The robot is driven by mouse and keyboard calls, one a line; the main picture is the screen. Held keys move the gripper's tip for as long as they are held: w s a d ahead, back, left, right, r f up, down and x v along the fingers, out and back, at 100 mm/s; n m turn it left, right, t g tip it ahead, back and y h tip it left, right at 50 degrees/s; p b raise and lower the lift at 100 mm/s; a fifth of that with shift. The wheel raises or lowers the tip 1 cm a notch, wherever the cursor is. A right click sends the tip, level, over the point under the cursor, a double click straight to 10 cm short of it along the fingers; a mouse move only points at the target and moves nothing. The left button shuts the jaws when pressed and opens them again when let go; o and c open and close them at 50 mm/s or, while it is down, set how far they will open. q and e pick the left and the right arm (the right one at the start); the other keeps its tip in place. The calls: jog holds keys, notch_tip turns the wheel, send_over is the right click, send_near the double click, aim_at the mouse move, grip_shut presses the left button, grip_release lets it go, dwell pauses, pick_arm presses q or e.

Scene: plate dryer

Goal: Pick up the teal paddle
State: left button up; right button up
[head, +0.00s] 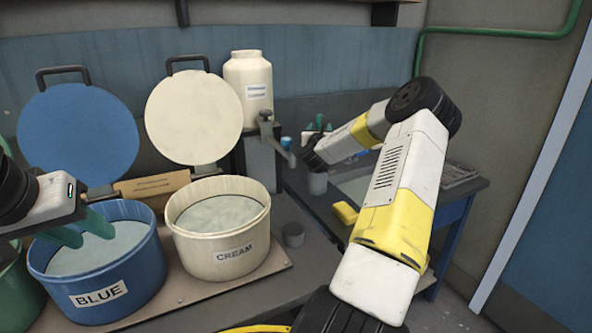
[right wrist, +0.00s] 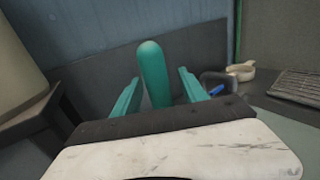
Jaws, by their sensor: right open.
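The teal paddle (right wrist: 153,75) shows in the right wrist view as an upright, rounded teal handle; its lower part is hidden behind my gripper body. My right gripper (right wrist: 159,82) is open, with one teal finger on each side of the handle and a visible gap on both sides. In the head view my right gripper (head: 318,128) is at the back bench, largely hidden by its own wrist; I cannot separate paddle from fingers there. My left gripper (head: 82,228) is open and empty above the blue bucket (head: 108,298).
A cream bucket (head: 222,252) stands beside the blue one, with round lids behind. A cream canister (head: 248,82) is left of my right arm. A grey cup (head: 317,182) is below my right wrist. A beige dish (right wrist: 240,72) and a grate (right wrist: 297,86) lie to the right.

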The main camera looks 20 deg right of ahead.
jog(key=shift+w+d, duration=0.3)
jog(key=shift+w, duration=0.3)
grip_shut()
jog(key=shift+r, duration=0.15)
